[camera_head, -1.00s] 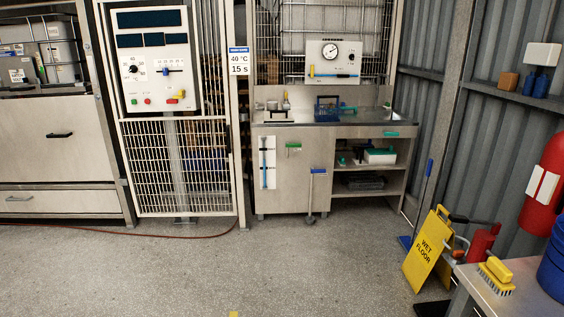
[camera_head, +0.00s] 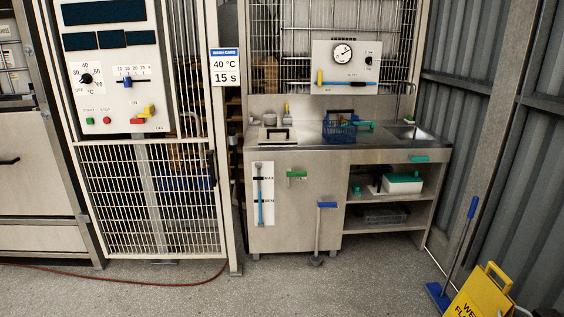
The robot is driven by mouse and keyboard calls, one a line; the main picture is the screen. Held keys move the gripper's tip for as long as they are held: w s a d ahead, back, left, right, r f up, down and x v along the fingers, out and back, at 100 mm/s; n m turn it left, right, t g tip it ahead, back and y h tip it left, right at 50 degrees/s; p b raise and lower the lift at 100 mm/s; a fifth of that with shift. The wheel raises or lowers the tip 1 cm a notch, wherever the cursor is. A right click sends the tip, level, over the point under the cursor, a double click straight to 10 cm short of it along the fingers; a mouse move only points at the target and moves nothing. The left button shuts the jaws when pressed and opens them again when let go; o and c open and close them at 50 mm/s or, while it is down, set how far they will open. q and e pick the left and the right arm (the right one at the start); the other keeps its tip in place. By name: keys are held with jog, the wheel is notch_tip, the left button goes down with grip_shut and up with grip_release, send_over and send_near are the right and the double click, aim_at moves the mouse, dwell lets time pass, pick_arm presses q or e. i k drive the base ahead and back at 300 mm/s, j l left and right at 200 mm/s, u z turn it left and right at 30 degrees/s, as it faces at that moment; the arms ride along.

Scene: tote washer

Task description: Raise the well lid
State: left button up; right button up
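A pale flat plate with a black handle (camera_head: 277,135) lies on the left part of the steel counter (camera_head: 378,147); it looks like the well lid and appears down flat. What is under it is hidden. Neither of my grippers is in view.
A blue wire basket (camera_head: 339,130) stands right of the plate, and a sink (camera_head: 409,133) is at the counter's right end. A gauge panel (camera_head: 345,67) hangs behind. A blue-topped lever (camera_head: 325,230) stands before the cabinet. A yellow wet-floor sign (camera_head: 482,294) is at lower right. Floor ahead is clear.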

aim_at(277, 135)
jog(key=i, duration=1.65)
